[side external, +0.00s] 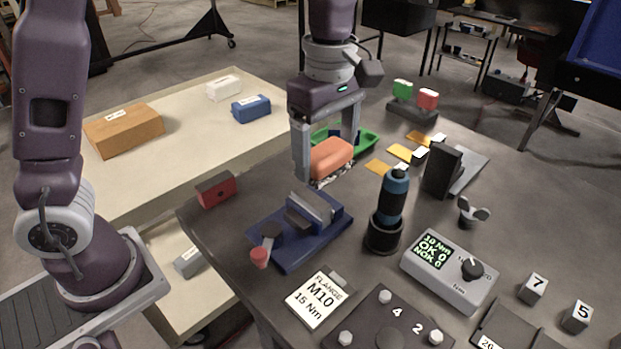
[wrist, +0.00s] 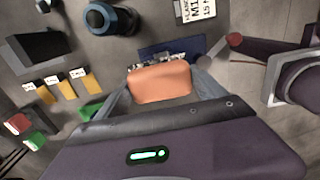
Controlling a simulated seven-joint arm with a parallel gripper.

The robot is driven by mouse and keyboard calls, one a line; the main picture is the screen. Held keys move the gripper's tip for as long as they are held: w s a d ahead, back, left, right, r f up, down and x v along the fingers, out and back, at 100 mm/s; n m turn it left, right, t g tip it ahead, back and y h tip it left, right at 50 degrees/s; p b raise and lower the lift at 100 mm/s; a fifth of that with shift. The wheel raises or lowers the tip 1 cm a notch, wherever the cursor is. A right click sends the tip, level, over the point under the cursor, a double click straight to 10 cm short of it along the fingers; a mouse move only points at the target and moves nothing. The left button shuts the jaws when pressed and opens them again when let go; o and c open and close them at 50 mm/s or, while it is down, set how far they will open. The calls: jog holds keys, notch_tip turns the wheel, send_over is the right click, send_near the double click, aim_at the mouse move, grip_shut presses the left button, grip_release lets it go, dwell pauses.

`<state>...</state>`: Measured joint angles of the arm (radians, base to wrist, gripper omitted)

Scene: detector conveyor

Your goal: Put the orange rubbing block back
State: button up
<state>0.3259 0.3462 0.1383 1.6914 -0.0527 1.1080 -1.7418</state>
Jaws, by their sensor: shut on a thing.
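The orange rubbing block (side external: 331,156) is a rounded orange block. My gripper (side external: 328,172) is shut on it, with one finger at each end. In the side external view the block is above the dark table, in front of a green tray (side external: 365,142). A grey and white speckled thing shows just under the block; I cannot tell whether they touch. In the wrist view the block (wrist: 160,83) sits between the two fingers of my gripper (wrist: 160,88).
A blue vise-like fixture (side external: 300,228) stands in front of the block. A blue and black tool (side external: 392,205) stands upright to its right. A red block (side external: 215,189) is at the left table edge. A conveyor (side external: 180,165) with boxes lies behind.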

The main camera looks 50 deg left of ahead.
jog(key=w+a+f, duration=0.2)
jog(key=w+a, duration=0.2)
jog(key=a, duration=0.4)
jog(key=w+a+f, duration=0.2)
jog(key=w+a, duration=0.1)
jog(key=a, duration=0.6)
jog(key=f, duration=1)
jog(key=shift+w+a, duration=0.15)
jog(key=shift+a, duration=0.05)
jog(key=shift+f, duration=0.25)
jog(key=o, duration=1.3)
jog(key=shift+f, duration=0.15)
jog(key=shift+c, duration=0.2)
